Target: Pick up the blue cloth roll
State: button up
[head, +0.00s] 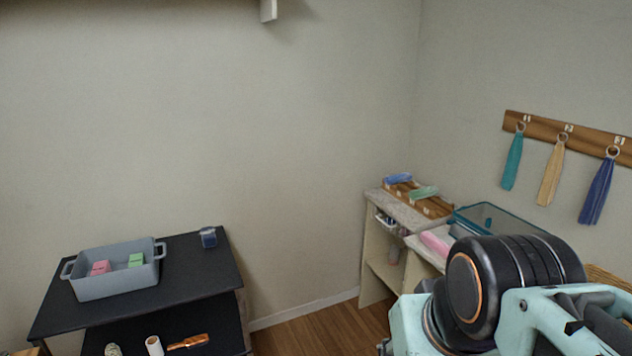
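A blue cloth roll (397,179) lies on a wooden rack (431,206) on top of the pale shelf unit, right of centre in the head view. A green cloth roll (423,192) lies just in front of it on the same rack. My arm fills the lower right, nearer to the camera than the shelf unit. The fingers of my gripper do not show clearly, so what they hold cannot be seen. My arm covers part of the shelf unit's right side.
A pink roll (434,243) and a clear teal-rimmed bin (487,222) are beside my arm. Several cloths hang from a wall rail (545,128). A black shelf (190,281) at left bears a grey basket (116,284) and a blue jar (208,237). Floor (322,328) shows between.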

aim_at(394, 179)
jog(key=i, duration=1.2)
jog(key=i+j+z, duration=0.1)
jog(key=i+z, duration=0.25)
jog(key=i+j+z, duration=0.2)
jog(key=i+z, duration=0.15)
jog(key=i, duration=0.2)
jog(key=i+j+z, duration=0.5)
jog(key=z, duration=0.25)
jog(key=i+j+z, duration=0.5)
jog(key=j, duration=0.25)
